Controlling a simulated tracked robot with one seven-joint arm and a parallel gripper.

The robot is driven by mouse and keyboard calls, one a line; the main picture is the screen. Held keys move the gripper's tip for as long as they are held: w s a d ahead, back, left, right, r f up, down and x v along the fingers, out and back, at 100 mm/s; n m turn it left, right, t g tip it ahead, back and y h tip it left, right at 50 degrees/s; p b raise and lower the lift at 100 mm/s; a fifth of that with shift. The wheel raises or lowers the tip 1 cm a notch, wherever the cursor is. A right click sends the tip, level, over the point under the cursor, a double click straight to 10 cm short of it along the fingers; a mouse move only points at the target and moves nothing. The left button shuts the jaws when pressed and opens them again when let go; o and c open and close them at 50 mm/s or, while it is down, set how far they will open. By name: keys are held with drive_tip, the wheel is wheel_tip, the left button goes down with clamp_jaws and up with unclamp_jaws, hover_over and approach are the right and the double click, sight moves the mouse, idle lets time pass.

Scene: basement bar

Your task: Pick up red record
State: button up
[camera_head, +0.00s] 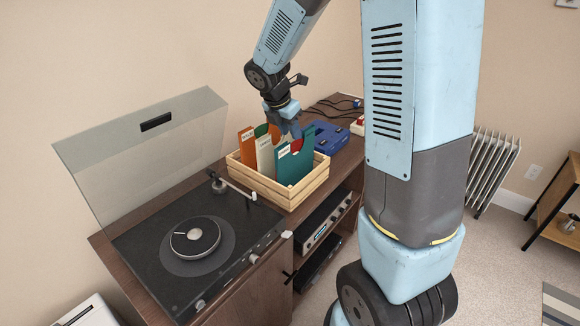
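A wooden crate (284,199) stands on the cabinet, holding several upright sleeves: an orange one (245,152), a cream one (264,158) and teal ones, the largest in front (295,164). A small patch of red (296,146) shows among the teal sleeves; it may be the red record, mostly hidden by them. My gripper (291,130) points down just above the back part of the crate, close to the sleeve tops. Its fingers are small and partly hidden. I cannot tell whether they are open, shut, or touching a sleeve.
A turntable (185,255) with its clear lid (150,160) raised stands left of the crate. A blue box (327,138) and black cables lie behind the crate. Audio gear (325,221) sits on shelves below. A radiator (492,165) stands at the right wall.

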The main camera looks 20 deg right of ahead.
sight(294, 143)
drive_tip(key=shift+s+x, duration=0.15)
drive_tip(key=shift+x, duration=1.35)
drive_tip(key=shift+s+x, duration=0.1)
drive_tip(key=shift+x, duration=1.35)
drive_tip(key=shift+c, duration=0.4)
clamp_jaws()
